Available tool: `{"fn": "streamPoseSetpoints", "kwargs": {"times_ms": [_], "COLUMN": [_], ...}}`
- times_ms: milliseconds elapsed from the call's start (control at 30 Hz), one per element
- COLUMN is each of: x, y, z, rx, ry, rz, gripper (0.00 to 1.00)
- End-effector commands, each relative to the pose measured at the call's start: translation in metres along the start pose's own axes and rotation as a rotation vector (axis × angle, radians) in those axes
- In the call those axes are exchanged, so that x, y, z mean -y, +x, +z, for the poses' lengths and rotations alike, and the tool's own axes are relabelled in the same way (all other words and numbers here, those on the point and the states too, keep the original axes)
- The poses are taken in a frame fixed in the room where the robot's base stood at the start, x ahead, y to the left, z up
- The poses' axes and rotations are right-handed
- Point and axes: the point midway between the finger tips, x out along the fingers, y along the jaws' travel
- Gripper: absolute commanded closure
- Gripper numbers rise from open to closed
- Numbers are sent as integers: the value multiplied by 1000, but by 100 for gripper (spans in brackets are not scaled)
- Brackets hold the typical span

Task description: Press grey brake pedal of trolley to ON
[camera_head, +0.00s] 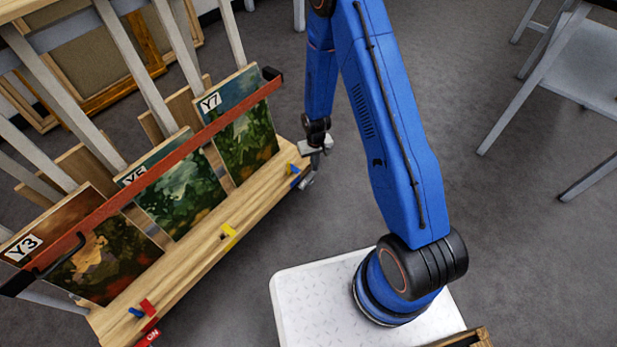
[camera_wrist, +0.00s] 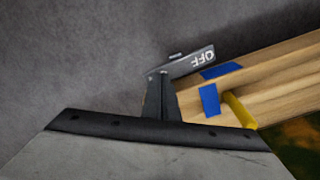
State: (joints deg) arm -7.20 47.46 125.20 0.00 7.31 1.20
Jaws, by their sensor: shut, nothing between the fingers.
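The trolley (camera_head: 190,265) is a pale wooden deck holding framed pictures on its left side. In the wrist view, the grey brake pedal (camera_wrist: 190,65) is a tilted plate marked OFF at the end of the wooden deck (camera_wrist: 285,75). In the head view, only a small grey part shows near the deck's far right corner, mostly hidden by my gripper (camera_head: 318,145). In the wrist view, my gripper (camera_wrist: 161,78) is shut and empty. Its tips overlap the pedal's left part in the picture; I cannot tell whether they touch it.
A red pedal (camera_head: 148,339) marked ON shows at the deck's near end. Pictures labelled Y3, Y5 and Y7 (camera_head: 245,140) stand behind a red bar (camera_head: 190,155). Blue and yellow (camera_head: 229,236) pieces lie along the deck.

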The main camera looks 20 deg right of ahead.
Motion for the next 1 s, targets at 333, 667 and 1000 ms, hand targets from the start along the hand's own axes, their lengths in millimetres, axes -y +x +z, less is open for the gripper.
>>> {"fn": "streamPoseSetpoints", "kwargs": {"times_ms": [333,667,1000], "x": [0,0,0], "y": [5,9,13], "z": [0,0,0], "rx": [1,1,1], "ry": [0,0,0], "rz": [0,0,0], "gripper": [100,100,100]}}
